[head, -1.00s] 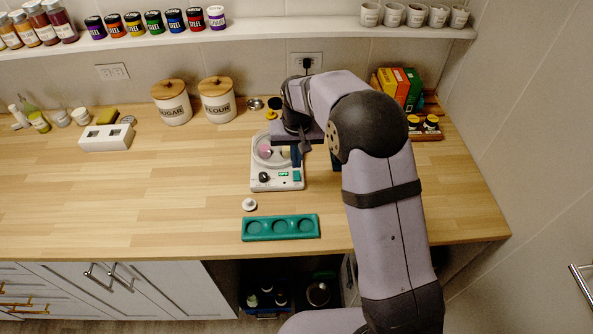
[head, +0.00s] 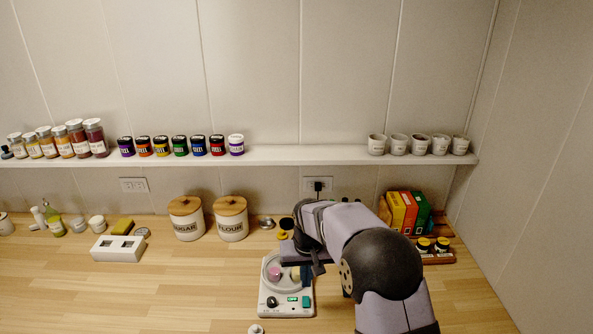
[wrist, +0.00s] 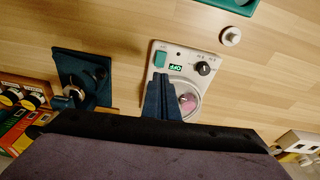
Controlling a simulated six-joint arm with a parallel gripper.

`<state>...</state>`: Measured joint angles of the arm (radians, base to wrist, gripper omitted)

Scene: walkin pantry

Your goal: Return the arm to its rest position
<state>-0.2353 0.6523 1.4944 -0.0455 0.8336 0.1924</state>
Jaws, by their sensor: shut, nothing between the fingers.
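My gripper (wrist: 162,98) shows in the wrist view as two dark blue fingers close together, shut and empty. It hangs above a white device (wrist: 187,65) with a green button, a black knob, a small display that appears to read OFF, and a round clear dish holding something pink. In the head view my gripper (head: 306,270) is beside the dish of the same white device (head: 286,310), partly hidden by my wrist. My arm reaches in from the lower right, bent over the counter.
Sugar (head: 187,222) and flour (head: 231,222) canisters stand left of my arm. Boxes (head: 407,213) and small jars stand to its right. A shelf (head: 300,155) with jars and cups runs along the wall. A dark blue stand (wrist: 82,78) sits near the device.

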